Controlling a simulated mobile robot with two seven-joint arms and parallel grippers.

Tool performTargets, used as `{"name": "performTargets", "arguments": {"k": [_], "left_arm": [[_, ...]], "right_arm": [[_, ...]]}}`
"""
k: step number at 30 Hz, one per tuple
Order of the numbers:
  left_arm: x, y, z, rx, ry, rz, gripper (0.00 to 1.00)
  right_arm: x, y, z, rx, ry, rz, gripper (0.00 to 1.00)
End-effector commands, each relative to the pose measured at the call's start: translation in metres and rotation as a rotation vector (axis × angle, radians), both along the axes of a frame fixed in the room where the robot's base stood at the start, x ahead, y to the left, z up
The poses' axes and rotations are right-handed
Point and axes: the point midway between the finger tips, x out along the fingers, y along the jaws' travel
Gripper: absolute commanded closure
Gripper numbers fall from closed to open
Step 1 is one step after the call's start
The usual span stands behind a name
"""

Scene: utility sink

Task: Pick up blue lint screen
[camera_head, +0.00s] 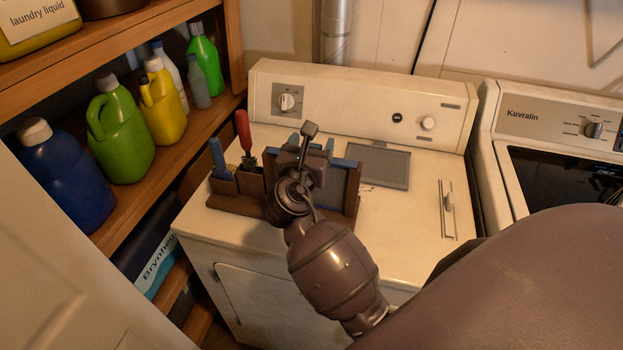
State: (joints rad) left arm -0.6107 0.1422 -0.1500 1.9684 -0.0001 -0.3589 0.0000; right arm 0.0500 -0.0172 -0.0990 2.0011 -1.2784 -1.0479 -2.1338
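A dark wooden rack (232,206) stands on top of the white dryer (405,245). A flat panel with a blue edge (345,163), which looks like the blue lint screen, stands upright in its right part. A bit of blue also shows at the left of my gripper. My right gripper (311,148) is in front of the rack and overlaps the panel, hiding much of it. I cannot tell whether the gripper touches the panel or whether its fingers are open. My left gripper is not in view.
A blue-handled tool (217,157) and a red-handled tool (243,132) stand in the rack's left compartments. A grey panel (378,166) lies on the dryer top. Shelves with several bottles (120,138) are at the left, and a second machine (545,130) is at the right.

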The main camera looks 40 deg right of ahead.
Motion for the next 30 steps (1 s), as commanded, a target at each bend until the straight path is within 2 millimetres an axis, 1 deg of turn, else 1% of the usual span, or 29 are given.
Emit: {"name": "performTargets", "arguments": {"k": [1,11,12,18,22,26,29,30], "left_arm": [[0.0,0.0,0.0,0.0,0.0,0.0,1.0],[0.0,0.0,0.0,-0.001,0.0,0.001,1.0],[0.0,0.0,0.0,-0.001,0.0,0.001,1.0],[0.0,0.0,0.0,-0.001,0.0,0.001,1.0],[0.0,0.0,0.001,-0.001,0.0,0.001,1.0],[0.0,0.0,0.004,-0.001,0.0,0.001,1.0],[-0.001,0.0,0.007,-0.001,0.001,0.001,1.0],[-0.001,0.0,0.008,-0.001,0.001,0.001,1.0]], "right_arm": [[0.0,0.0,0.0,0.0,0.0,0.0,0.4],[0.0,0.0,0.0,0.0,0.0,0.0,0.91],[0.0,0.0,0.0,-0.001,-0.001,0.0,0.92],[0.0,0.0,0.001,-0.001,-0.001,0.0,0.93],[0.0,0.0,0.008,-0.001,-0.002,0.0,0.93],[0.0,0.001,0.027,0.0,-0.006,0.0,0.93],[0.0,0.001,0.049,0.0,-0.008,0.0,0.93],[0.0,0.001,0.059,0.0,-0.008,0.001,0.93]]}}
